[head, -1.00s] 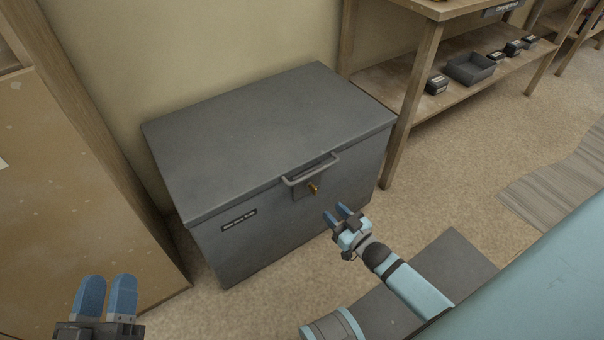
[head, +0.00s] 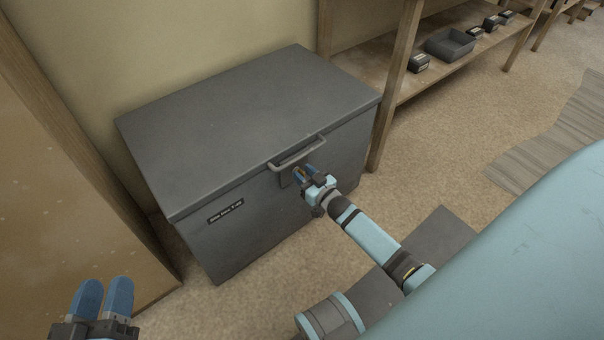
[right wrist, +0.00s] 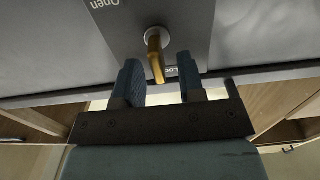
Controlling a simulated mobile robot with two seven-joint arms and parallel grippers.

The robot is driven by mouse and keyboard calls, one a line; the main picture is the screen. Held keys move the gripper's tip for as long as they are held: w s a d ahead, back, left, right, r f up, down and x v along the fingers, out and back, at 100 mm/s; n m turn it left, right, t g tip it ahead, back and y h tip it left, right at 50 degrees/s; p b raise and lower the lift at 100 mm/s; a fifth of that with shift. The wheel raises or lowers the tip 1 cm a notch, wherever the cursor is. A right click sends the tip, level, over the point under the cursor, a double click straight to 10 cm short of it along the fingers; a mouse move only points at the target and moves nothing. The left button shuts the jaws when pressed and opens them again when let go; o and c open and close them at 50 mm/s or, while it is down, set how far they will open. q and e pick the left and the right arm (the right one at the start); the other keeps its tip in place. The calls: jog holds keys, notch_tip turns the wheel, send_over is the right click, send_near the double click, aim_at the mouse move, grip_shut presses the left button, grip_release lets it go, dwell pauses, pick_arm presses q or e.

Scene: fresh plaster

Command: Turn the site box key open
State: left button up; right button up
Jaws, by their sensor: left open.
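The grey site box (head: 250,120) stands against the wall with its lid shut. Its brass key (right wrist: 155,55) sits in a round lock on a plate (right wrist: 125,30) on the front. My right gripper (head: 305,172) is at the key below the lid handle (head: 297,155). In the right wrist view, its blue fingers (right wrist: 160,72) are apart, with the key's end between them and gaps on both sides. My left gripper (head: 103,290) is open and empty at lower left.
A wooden shelf unit (head: 410,90) with a dark tray (head: 450,45) and small boxes stands right of the site box. A wooden panel (head: 60,170) stands close on the left. A striped mat (head: 550,145) lies on the floor at right.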

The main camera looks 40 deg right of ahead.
jog(key=shift+w, duration=0.55)
grip_shut()
